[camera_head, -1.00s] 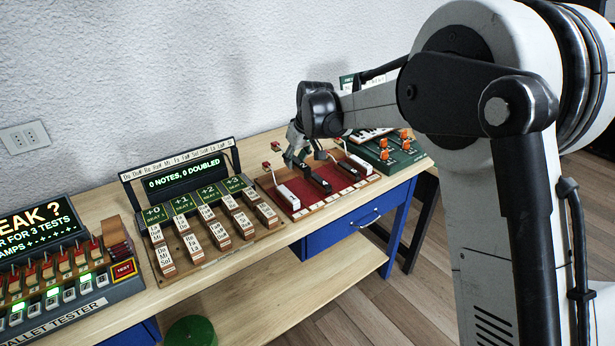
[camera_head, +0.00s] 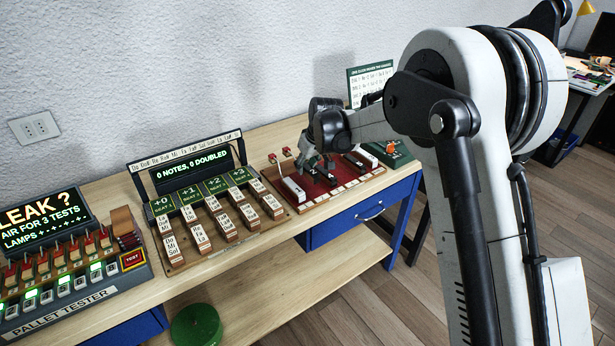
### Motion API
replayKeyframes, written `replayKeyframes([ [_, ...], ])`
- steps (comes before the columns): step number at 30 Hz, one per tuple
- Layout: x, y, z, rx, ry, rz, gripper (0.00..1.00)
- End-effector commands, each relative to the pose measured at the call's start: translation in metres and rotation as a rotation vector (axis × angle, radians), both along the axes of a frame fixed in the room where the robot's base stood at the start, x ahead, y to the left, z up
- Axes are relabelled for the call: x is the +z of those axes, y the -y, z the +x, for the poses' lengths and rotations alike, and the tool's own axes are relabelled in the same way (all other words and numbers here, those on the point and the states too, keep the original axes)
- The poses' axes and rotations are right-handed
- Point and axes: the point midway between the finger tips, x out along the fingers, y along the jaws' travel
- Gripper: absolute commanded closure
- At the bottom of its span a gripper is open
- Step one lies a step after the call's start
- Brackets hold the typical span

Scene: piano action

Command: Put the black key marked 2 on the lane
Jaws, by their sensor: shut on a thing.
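My gripper (camera_head: 319,164) is over the red board (camera_head: 316,190), shut on a black key (camera_head: 321,176). The key lies low, close to the board; I cannot tell whether it touches it. Its mark is not readable now. The gripper hides its far end. A white key (camera_head: 293,188) is on the left of the red board. Another black key (camera_head: 354,163) and a white key (camera_head: 367,158) are on the right. Small pale labels (camera_head: 337,192) run along the front edge. I cannot tell which strip is the lane.
Left of the red board stands a rack of wooden note blocks (camera_head: 206,215) with a lit display (camera_head: 192,170). Further left is a pallet tester (camera_head: 70,290). A green unit (camera_head: 394,155) and an upright green card (camera_head: 369,80) stand at the right. My arm crosses above the right side.

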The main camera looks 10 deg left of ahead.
Motion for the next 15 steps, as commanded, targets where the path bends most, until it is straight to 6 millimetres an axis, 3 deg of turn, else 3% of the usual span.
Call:
replayKeyframes([
  [7,-0.012,0.005,0.007,0.000,-0.001,0.001,1.00],
  [15,-0.044,0.005,0.006,0.000,-0.001,0.001,1.00],
])
